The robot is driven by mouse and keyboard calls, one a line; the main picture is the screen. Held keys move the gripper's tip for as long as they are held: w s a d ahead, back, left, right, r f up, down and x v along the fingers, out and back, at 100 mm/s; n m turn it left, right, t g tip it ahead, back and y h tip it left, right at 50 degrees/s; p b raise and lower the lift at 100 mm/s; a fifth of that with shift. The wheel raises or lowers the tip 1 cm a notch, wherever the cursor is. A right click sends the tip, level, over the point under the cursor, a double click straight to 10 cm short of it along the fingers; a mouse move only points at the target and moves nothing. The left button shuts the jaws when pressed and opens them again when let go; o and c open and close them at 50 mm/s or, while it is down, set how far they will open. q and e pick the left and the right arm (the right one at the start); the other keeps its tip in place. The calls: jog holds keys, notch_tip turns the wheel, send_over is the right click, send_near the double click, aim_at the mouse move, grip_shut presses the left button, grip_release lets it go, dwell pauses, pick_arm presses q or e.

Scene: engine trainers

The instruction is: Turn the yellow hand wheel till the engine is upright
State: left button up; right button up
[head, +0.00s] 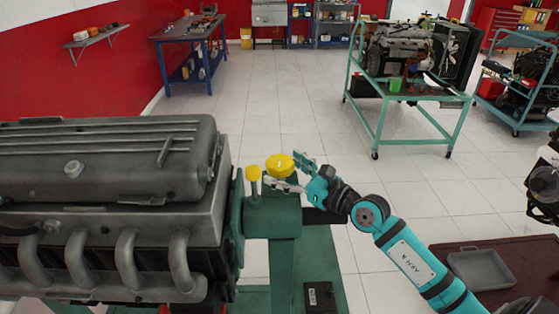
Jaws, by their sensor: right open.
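The yellow hand wheel (280,165) sits at the top of the green engine stand (271,221), right of the engine. A smaller yellow knob or handle (254,173) stands just left of it. The grey engine (110,200) fills the left side, with its ribbed cover on top and curved pipes along its near side. My right gripper (291,174) is at the wheel's right side, its fingers open and close around the wheel's edge. Whether they touch it I cannot tell. My left gripper is not in view.
A dark red table (500,255) with a grey tray (481,270) is at lower right. A green cart (415,132) carrying another engine stands at the back right. A blue workbench (190,34) is at the back left. The white tiled floor between is free.

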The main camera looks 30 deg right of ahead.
jog(key=shift+x, duration=1.15)
jog(key=c, duration=1.2)
